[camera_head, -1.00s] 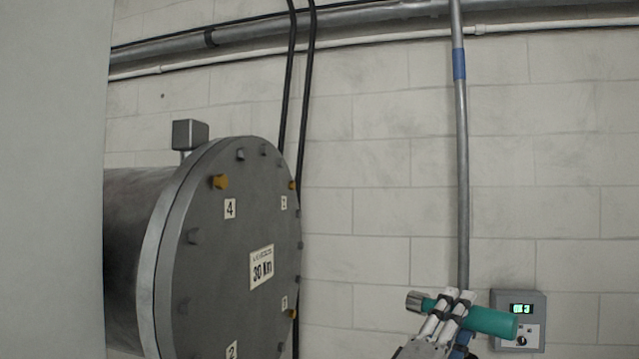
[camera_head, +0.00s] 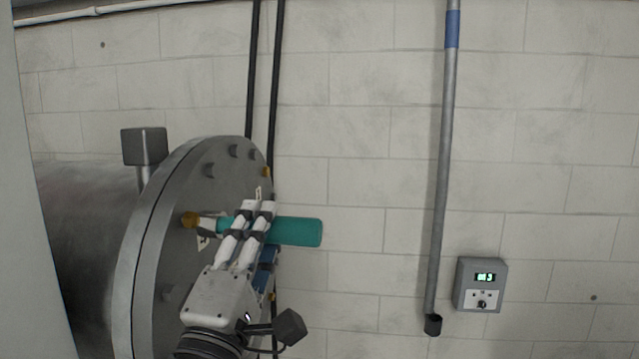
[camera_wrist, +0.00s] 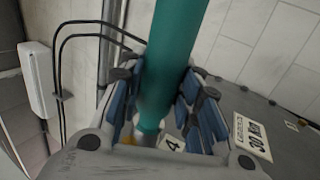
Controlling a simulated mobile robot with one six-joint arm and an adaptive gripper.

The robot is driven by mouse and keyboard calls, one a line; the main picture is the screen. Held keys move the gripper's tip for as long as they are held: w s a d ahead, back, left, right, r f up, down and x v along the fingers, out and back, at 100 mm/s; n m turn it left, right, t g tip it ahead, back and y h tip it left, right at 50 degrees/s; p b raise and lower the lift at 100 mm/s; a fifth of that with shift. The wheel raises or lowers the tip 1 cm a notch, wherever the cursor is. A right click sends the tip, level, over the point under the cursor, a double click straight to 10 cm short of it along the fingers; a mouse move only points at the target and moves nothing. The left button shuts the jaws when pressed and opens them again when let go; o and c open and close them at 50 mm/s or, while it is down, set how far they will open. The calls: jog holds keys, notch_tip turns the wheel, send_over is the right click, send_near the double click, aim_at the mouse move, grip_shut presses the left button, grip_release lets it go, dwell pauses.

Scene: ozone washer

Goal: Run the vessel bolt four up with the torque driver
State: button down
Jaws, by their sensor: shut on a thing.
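The teal torque driver (camera_head: 300,232) is held across my gripper (camera_head: 257,212), which is shut around its body. Its grey socket end points left at the orange vessel bolt four (camera_head: 188,219) on the round grey vessel lid (camera_head: 190,180). Socket and bolt meet in the head view; I cannot tell whether the socket is fully seated. In the wrist view the driver (camera_wrist: 175,50) runs between the blue-padded fingers of my gripper (camera_wrist: 160,98). The "4" label (camera_wrist: 171,144) shows beside the driver's lower end.
A grey control box (camera_head: 480,285) with a green display hangs on the wall at the right. A vertical pipe (camera_head: 443,180) with an open lower end stands beside it. Black cables (camera_head: 262,80) run down behind the lid. The wall between lid and pipe is clear.

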aim_at(281, 229)
jog(key=shift+s+a+r, duration=0.35)
jog(key=shift+a+r, duration=0.15)
jog(key=shift+a, duration=0.05)
jog(key=shift+s+r+y, duration=0.1)
jog(key=shift+r+y, duration=0.1)
jog(key=shift+y, duration=0.2)
jog(key=shift+s+a, duration=0.15)
jog(key=shift+a, duration=0.05)
jog(key=shift+a+f+n, duration=0.1)
jog(key=shift+a+n, duration=0.2)
jog(key=shift+a, duration=0.15)
jog(key=shift+d, duration=0.3)
jog(key=shift+a+p, duration=0.45)
dwell(1.9)
jog(key=shift+d, duration=0.35)
jog(key=shift+s+d, duration=0.2)
jog(key=shift+d, duration=2.45)
